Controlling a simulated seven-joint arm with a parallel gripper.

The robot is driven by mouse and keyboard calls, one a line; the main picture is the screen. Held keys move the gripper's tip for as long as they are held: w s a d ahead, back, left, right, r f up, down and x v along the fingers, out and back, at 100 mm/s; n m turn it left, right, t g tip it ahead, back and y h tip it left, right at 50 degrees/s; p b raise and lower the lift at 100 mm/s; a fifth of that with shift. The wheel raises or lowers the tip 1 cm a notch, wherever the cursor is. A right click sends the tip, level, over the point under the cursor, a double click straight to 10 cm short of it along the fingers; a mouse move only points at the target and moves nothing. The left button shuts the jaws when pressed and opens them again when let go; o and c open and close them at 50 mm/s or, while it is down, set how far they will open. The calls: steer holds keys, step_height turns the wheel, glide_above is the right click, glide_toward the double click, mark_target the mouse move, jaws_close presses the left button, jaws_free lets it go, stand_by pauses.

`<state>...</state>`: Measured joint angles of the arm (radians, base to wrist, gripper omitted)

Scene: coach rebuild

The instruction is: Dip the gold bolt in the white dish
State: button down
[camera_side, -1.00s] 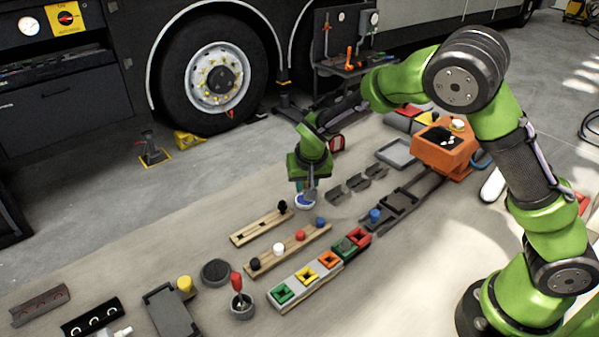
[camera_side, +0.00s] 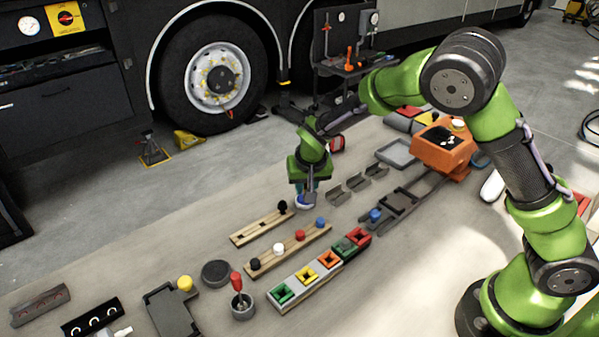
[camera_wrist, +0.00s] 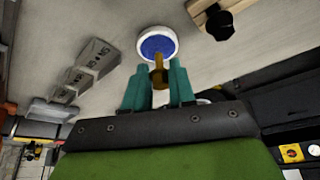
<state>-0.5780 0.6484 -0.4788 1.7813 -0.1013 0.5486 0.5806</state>
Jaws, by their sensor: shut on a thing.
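The gold bolt (camera_wrist: 158,74) is held between the teal fingertips of my gripper (camera_wrist: 159,86) in the wrist view. The white dish (camera_wrist: 173,37) has a blue inside and lies just past the bolt's tip. The bolt's end overlaps the dish's near part in that view; I cannot tell whether it touches the blue. In the side view, my gripper (camera_side: 304,192) points down right over the white dish (camera_side: 303,203) and hides part of it. The bolt cannot be made out there.
A wooden rail (camera_side: 262,226) with a black knob (camera_wrist: 218,22) lies close beside the dish. Several grey angled holders (camera_side: 356,184) stand on the other side. A longer wooden rail (camera_side: 288,250) with coloured pegs and a row of coloured square sockets (camera_side: 304,279) lie nearer the camera.

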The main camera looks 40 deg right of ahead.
steer(key=shift+f, duration=0.6)
stand_by(1.1)
steer(key=shift+r, duration=0.1)
steer(key=shift+r, duration=3.5)
